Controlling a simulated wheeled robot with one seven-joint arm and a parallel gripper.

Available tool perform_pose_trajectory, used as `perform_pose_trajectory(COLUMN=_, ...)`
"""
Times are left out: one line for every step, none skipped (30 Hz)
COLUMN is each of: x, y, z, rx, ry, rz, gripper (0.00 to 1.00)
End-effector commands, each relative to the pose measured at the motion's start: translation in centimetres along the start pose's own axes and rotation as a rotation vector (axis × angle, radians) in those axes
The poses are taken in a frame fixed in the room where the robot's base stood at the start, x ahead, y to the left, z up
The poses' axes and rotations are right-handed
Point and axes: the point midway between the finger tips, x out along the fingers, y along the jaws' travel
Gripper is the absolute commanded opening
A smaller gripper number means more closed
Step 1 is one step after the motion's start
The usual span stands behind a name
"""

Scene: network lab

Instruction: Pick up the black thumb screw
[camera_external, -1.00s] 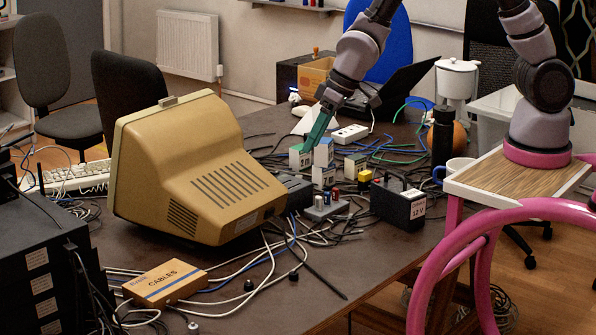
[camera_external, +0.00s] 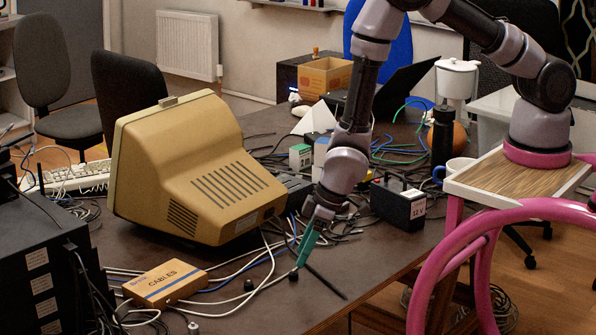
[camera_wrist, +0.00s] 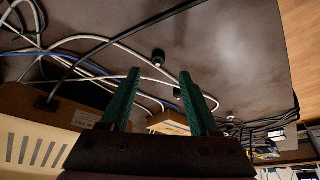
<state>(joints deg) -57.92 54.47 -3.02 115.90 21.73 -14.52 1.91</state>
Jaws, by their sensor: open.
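A black thumb screw (camera_external: 293,276) stands on the dark table near its front edge, among loose cables. A second black thumb screw (camera_external: 249,285) lies to its left. My gripper (camera_external: 300,264) points down with its teal fingertips just above and beside the right-hand screw. In the wrist view my gripper (camera_wrist: 158,75) is open and empty. One black screw (camera_wrist: 158,57) shows ahead of the gap between the fingertips, apart from them. Another dark screw (camera_wrist: 178,93) is partly hidden beside the right finger.
White, blue and black cables (camera_external: 262,262) run close to the screws. The cables box (camera_external: 165,283) and a small silver screw (camera_external: 193,328) are at left. The beige monitor (camera_external: 190,170) stands behind. A black 12 V box (camera_external: 398,207) is at right.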

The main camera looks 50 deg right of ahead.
Motion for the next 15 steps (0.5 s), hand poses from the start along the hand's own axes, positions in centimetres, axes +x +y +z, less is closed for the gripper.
perform_pose_trajectory(x=0.7, y=0.1, z=0.0, rx=0.001, ry=-0.001, rz=0.001, gripper=0.62)
perform_pose_trajectory(x=1.2, y=0.2, z=0.1, rx=0.001, ry=-0.002, rz=0.001, gripper=0.62)
perform_pose_trajectory(x=1.9, y=0.3, z=0.1, rx=0.001, ry=-0.002, rz=0.001, gripper=0.62)
perform_pose_trajectory(x=2.4, y=0.3, z=0.1, rx=0.001, ry=-0.002, rz=0.001, gripper=0.62)
perform_pose_trajectory(x=2.8, y=0.3, z=0.1, rx=0.001, ry=-0.003, rz=0.0, gripper=0.62)
perform_pose_trajectory(x=3.4, y=0.3, z=0.1, rx=0.0, ry=-0.002, rz=0.0, gripper=0.62)
perform_pose_trajectory(x=3.7, y=0.2, z=0.1, rx=0.0, ry=-0.002, rz=0.0, gripper=0.62)
perform_pose_trajectory(x=4.0, y=0.2, z=0.1, rx=0.0, ry=-0.002, rz=0.0, gripper=0.62)
perform_pose_trajectory(x=4.3, y=0.2, z=0.1, rx=0.0, ry=-0.002, rz=0.0, gripper=0.62)
perform_pose_trajectory(x=4.5, y=0.2, z=0.1, rx=0.0, ry=-0.001, rz=0.0, gripper=0.62)
perform_pose_trajectory(x=4.6, y=0.2, z=0.0, rx=0.0, ry=-0.001, rz=0.0, gripper=0.62)
perform_pose_trajectory(x=4.7, y=0.2, z=0.0, rx=0.0, ry=-0.001, rz=0.0, gripper=0.62)
perform_pose_trajectory(x=4.7, y=0.2, z=0.0, rx=0.0, ry=-0.001, rz=0.0, gripper=0.62)
perform_pose_trajectory(x=4.7, y=0.2, z=0.0, rx=0.0, ry=0.0, rz=0.0, gripper=0.62)
perform_pose_trajectory(x=4.7, y=0.2, z=0.0, rx=0.0, ry=0.0, rz=0.0, gripper=0.62)
